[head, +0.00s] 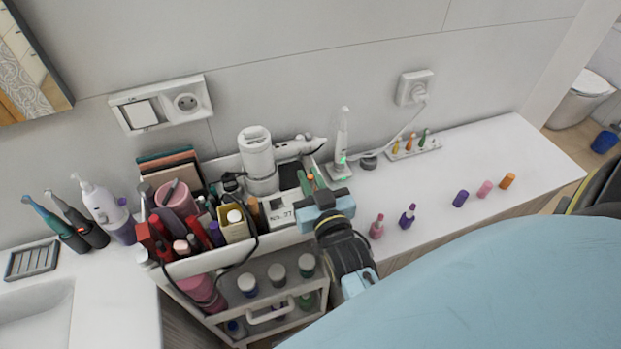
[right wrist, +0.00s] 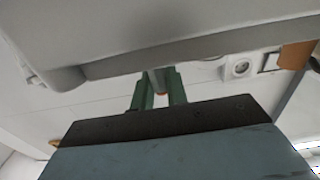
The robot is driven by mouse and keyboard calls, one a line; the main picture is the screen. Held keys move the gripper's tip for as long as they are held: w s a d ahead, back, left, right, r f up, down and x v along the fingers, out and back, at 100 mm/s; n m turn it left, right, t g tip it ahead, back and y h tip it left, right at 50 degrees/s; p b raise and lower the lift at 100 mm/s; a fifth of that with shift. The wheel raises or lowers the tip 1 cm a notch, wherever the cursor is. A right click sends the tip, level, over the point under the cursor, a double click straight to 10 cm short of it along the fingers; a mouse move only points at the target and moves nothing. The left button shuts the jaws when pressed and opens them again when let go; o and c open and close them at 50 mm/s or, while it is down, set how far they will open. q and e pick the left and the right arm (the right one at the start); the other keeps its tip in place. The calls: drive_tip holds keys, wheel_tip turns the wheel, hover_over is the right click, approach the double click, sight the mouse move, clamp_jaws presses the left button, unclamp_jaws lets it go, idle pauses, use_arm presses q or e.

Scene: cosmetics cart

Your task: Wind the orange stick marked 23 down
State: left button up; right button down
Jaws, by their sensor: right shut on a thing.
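My right gripper (head: 308,182) reaches down over the right part of the cart's top, beside a white hair dryer. Its two green fingers are shut on a small orange thing (head: 312,180), which looks like the orange stick. In the right wrist view the fingers (right wrist: 160,90) stand close together with a bit of orange (right wrist: 162,94) between them. Most of the stick is hidden, and no 23 can be read on it. Another orange stick (head: 410,142) stands between a yellow and a green one in a white holder (head: 420,152) by the wall. My left gripper is not in view.
The white cart (head: 195,264) is crowded with cosmetics left of the gripper. A white box (head: 281,216) is close below it. The counter's right end is clear.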

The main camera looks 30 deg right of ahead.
drive_tip(key=c, duration=1.4)
unclamp_jaws()
drive_tip(key=shift+c, duration=0.2)
drive_tip(key=shift+r, duration=0.1)
wheel_tip(320, 180, up, 10)
drive_tip(key=shift+f, duration=0.1)
